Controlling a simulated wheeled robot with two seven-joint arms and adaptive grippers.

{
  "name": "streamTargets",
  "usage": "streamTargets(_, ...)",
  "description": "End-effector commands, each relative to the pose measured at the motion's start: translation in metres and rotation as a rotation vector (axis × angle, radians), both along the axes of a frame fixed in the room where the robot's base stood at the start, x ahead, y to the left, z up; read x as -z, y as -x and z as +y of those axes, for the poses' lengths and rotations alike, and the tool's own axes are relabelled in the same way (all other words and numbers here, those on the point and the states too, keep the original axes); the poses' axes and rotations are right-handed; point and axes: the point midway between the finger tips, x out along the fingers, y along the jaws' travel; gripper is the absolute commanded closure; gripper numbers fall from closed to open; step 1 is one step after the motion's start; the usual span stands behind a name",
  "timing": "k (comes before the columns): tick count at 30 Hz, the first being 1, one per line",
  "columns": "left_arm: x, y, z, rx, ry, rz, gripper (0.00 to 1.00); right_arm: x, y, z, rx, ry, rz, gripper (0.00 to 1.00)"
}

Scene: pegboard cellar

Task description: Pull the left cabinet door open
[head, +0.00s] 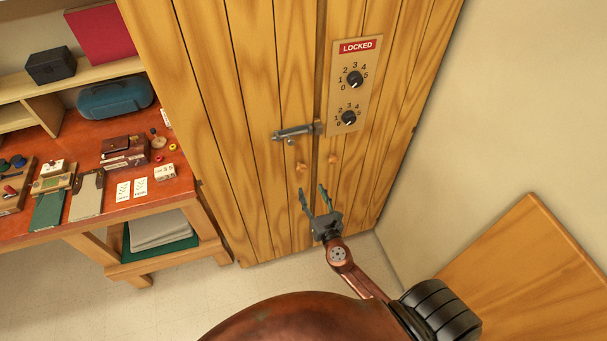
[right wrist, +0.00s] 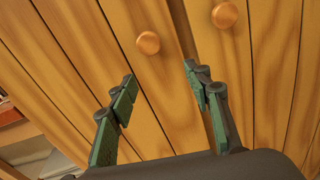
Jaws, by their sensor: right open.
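The tall wooden cabinet stands ahead in the head view, with its left door (head: 222,110) and right door (head: 385,130) meeting at a vertical seam. The left door's round knob (head: 301,167) also shows in the right wrist view (right wrist: 148,43). The right door's knob (head: 333,159) is beside it across the seam. A grey bolt latch (head: 297,132) lies across the seam above the knobs. A panel (head: 347,101) with two dials and a red "LOCKED" sign is on the right door. My right gripper (head: 318,195) is open and empty, just below the knobs. My left gripper is out of view.
A red-topped workbench (head: 95,215) with boxes, cards and tools stands to the left, its shelf close to the cabinet. A wall (head: 510,130) and a slanted wooden panel (head: 530,280) are at the right. Bare floor (head: 200,295) lies before the cabinet.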

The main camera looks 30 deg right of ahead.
Motion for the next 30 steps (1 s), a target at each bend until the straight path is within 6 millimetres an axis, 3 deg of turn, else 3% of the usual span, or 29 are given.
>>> streamTargets(3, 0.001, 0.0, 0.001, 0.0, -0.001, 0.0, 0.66, -0.026, -0.003, 0.006, -0.013, 0.096, -0.034, 0.55)
streamTargets(6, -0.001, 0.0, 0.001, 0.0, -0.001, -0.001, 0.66, -0.03, -0.013, 0.005, -0.015, 0.113, -0.04, 0.55)
streamTargets(18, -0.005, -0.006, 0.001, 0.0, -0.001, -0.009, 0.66, -0.029, -0.069, -0.009, -0.015, 0.108, -0.037, 0.55)
streamTargets(30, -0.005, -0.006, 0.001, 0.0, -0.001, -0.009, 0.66, -0.028, -0.077, -0.011, -0.015, 0.106, -0.036, 0.55)
